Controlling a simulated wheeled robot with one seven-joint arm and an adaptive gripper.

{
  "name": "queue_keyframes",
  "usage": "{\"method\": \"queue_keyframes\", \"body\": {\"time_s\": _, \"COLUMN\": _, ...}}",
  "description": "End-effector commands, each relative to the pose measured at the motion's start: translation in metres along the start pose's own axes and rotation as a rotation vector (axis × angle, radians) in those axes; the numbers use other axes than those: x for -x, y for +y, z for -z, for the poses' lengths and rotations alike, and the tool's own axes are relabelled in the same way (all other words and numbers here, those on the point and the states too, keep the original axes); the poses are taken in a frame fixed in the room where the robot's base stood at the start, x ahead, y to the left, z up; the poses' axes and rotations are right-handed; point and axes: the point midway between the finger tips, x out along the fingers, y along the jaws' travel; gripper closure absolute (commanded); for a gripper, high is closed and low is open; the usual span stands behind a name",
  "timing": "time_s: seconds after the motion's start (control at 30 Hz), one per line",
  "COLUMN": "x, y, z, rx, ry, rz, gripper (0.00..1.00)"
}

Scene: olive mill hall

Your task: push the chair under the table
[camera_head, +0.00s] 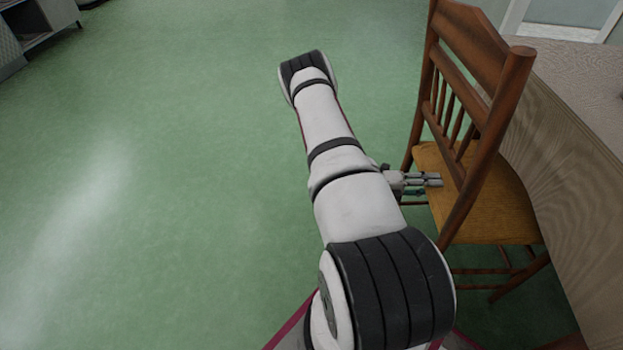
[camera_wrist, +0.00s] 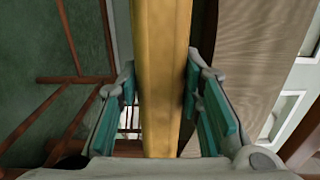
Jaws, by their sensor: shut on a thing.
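A brown wooden chair (camera_head: 470,130) with a slatted back and a yellow-brown seat stands upright at the right in the head view. The wood-grained table (camera_head: 570,165) is just right of it. The table's edge hides the seat's right end, and I cannot tell how far under it reaches. My gripper (camera_head: 430,181) is at the seat's left side, by the backrest. In the wrist view my gripper (camera_wrist: 160,85) has its teal-padded fingers on both sides of the seat's edge (camera_wrist: 163,60) and is shut on it. The chair's legs and rungs (camera_wrist: 75,79) show at the left.
The green floor (camera_head: 180,180) is open and clear to the left. A grey cabinet (camera_head: 38,25) stands at the far top left. A pale wall or door frame (camera_head: 565,22) is behind the table at the top right.

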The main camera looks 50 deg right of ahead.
Motion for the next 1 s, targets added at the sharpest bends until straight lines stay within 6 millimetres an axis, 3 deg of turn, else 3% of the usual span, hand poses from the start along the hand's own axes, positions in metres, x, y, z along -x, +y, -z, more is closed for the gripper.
{"method": "queue_keyframes", "body": {"time_s": 0.03, "x": -0.0018, "y": 0.0081, "z": 0.0046, "rx": 0.007, "ry": 0.008, "rz": -0.019, "gripper": 1.0}}
{"method": "queue_keyframes", "body": {"time_s": 0.57, "x": -0.0018, "y": 0.0035, "z": 0.0046, "rx": 0.007, "ry": 0.008, "rz": -0.019, "gripper": 1.0}}
{"method": "queue_keyframes", "body": {"time_s": 0.6, "x": -0.0018, "y": 0.0033, "z": 0.0046, "rx": 0.007, "ry": 0.008, "rz": -0.018, "gripper": 0.58}}
{"method": "queue_keyframes", "body": {"time_s": 0.67, "x": -0.0016, "y": 0.0028, "z": 0.0042, "rx": 0.006, "ry": 0.008, "rz": -0.017, "gripper": 0.44}}
{"method": "queue_keyframes", "body": {"time_s": 1.0, "x": -0.0003, "y": 0.0003, "z": 0.0014, "rx": 0.002, "ry": 0.003, "rz": -0.014, "gripper": 0.43}}
